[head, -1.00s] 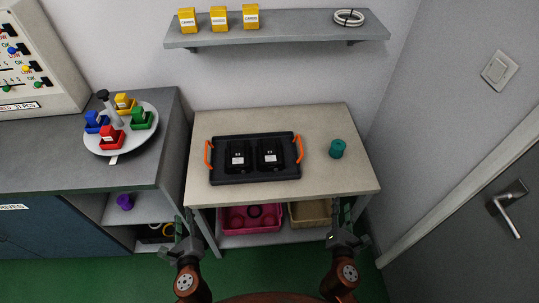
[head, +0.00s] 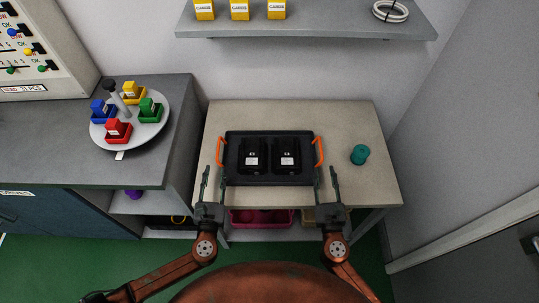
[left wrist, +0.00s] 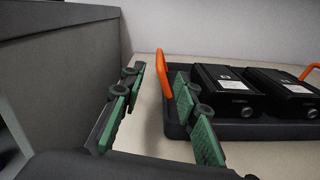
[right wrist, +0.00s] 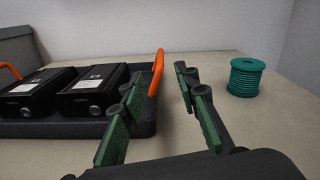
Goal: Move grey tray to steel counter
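The dark grey tray (head: 270,180) lies flat on the beige table and holds two black boxes. It has an orange handle at each end, the left one (head: 221,152) and the right one (head: 319,151). My left gripper (head: 212,180) is open and empty in front of the left handle; in the left wrist view (left wrist: 156,88) the handle stands between and beyond the open fingers. My right gripper (head: 326,180) is open and empty in front of the right handle, which in the right wrist view (right wrist: 157,72) appears beyond the fingers. The steel counter (head: 60,160) stands to the left of the table.
A teal spool (head: 360,155) stands right of the tray. A shelf (head: 310,30) with yellow boxes and a cable coil hangs above. The grey counter side rises left of my left gripper.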

